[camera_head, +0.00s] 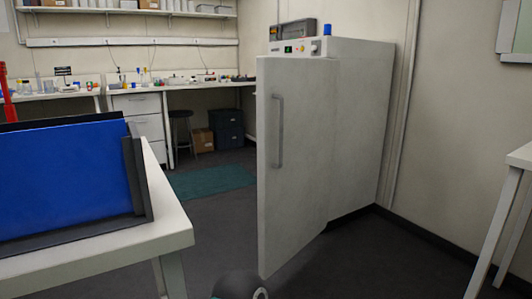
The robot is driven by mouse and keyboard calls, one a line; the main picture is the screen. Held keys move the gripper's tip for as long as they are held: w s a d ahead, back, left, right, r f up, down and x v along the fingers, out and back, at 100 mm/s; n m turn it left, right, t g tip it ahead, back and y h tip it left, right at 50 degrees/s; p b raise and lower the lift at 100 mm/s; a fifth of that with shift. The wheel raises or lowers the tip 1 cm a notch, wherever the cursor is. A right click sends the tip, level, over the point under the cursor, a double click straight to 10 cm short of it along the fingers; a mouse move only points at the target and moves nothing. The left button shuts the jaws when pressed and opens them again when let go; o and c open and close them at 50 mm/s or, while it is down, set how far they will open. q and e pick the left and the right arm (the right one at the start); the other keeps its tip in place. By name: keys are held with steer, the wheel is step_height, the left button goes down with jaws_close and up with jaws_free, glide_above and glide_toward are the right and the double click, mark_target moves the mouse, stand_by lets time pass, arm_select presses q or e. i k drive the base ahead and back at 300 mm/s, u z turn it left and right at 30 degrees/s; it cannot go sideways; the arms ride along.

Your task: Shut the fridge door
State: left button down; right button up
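The white fridge (365,110) stands against the back right wall, with a control panel (296,48) at its top front. Its door (300,200) stands open, swung out toward me from its right edge. The door's outer face, with a long vertical grey handle (277,130) near its left edge, is turned to me. The inside of the fridge is hidden behind the door. Neither of my grippers can be made out in this view.
A white table (170,228) with a blue panel in a dark frame (65,180) is at the left. Another white table (521,158) is at the right edge. A dark rounded object (238,284) shows at the bottom. Dark floor (365,262) lies clear before the fridge.

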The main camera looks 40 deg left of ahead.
mark_target(297, 98)
steer(key=u, duration=0.35)
steer(key=i, duration=1.6)
steer(key=u, duration=0.35)
